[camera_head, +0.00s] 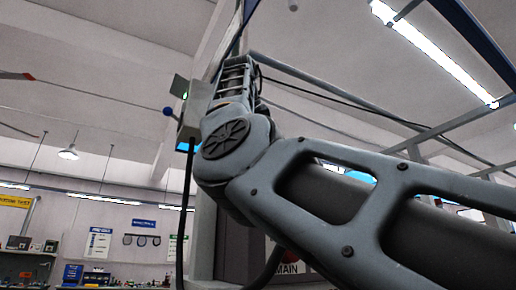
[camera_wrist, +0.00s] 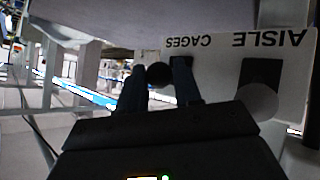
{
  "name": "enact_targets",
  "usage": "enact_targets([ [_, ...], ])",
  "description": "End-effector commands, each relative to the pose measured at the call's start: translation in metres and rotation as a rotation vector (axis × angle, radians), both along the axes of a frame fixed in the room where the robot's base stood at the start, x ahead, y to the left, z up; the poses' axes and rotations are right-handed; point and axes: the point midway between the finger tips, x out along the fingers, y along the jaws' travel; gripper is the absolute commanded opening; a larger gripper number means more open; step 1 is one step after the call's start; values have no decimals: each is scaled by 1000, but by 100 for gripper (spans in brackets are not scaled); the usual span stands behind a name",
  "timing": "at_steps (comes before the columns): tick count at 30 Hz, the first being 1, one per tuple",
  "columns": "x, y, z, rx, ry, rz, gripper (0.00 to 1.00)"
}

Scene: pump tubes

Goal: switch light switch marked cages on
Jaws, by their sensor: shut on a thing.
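In the wrist view, a pale switch panel (camera_wrist: 222,70) carries the upside-down words CAGES and AISLE. My gripper (camera_wrist: 159,76) is at the CAGES switch, with one dark finger on each side of a dark round knob (camera_wrist: 158,74). The jaws are shut on this CAGES switch knob. The fingers cover part of the switch, so I cannot tell its position. The AISLE switch (camera_wrist: 259,73), with a dark plate and a grey round knob, is to the right, apart from the fingers. In the head view, my arm hides the panel and the fingertips.
In the head view, a grey box (camera_head: 192,122) with a green light and a blue ball lever (camera_head: 168,112) is left of my wrist. A black cable (camera_head: 186,200) hangs below it. A sign reading MAIN (camera_head: 288,268) shows partly below my arm. Benches stand far back left.

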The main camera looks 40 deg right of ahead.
Motion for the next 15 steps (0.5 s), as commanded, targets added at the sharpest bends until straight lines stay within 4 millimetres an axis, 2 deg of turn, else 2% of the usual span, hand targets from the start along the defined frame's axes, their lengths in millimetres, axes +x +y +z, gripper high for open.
enact_targets([
  [14, 0, -1, 1, -2, 4, -1, 3],
  [15, 0, -1, 1, -2, 4, -1, 37],
])
